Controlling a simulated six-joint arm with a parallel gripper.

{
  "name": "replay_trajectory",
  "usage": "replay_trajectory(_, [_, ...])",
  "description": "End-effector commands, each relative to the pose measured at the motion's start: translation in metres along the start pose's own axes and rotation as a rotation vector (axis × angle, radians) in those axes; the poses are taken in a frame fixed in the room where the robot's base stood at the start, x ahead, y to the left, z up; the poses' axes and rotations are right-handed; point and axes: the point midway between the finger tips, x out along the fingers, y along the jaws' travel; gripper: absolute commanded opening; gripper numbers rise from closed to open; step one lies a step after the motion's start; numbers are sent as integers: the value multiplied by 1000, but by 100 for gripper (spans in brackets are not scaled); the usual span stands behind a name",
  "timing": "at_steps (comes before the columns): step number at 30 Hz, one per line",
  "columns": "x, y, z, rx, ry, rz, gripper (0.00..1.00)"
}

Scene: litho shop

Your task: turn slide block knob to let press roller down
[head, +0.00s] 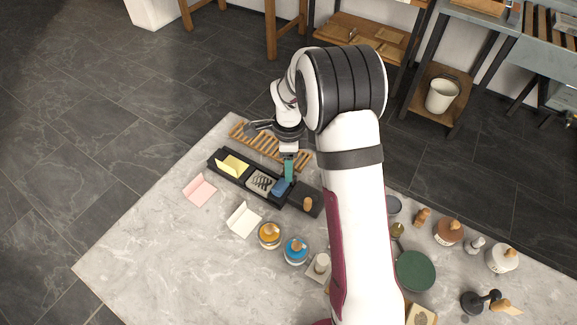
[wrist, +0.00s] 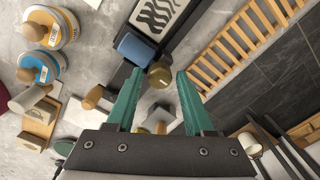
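The press is a long black bed (head: 311,201) with a patterned plate (head: 262,182) and a blue roller (head: 280,188) across it. In the wrist view the blue roller (wrist: 137,47) lies beside the end of the patterned plate (wrist: 168,12). A round brass-coloured knob (wrist: 159,75), seemingly the slide block knob, stands beside the roller. My gripper (head: 289,170) has teal fingers and is over the press next to the roller. In the wrist view my gripper (wrist: 160,72) is open, with the knob between its fingertips in the picture; contact cannot be told. The knob is hidden in the head view.
A wooden slatted rack (head: 256,142) lies behind the press. A yellow card (head: 232,165) is on the bed's left end. Orange (head: 269,235) and blue (head: 295,250) lidded jars stand in front. The table (head: 170,255) is clear at front left.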

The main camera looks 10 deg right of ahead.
Motion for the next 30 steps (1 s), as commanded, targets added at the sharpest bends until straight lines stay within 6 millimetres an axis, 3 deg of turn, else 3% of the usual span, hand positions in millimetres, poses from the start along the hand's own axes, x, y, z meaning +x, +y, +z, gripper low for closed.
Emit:
replay_trajectory(4, [-5,0,0,-1,0,-2,52])
replay_trajectory(21, [-58,-1,0,-3,0,-2,52])
replay_trajectory(30, [-60,0,0,-2,0,0,52])
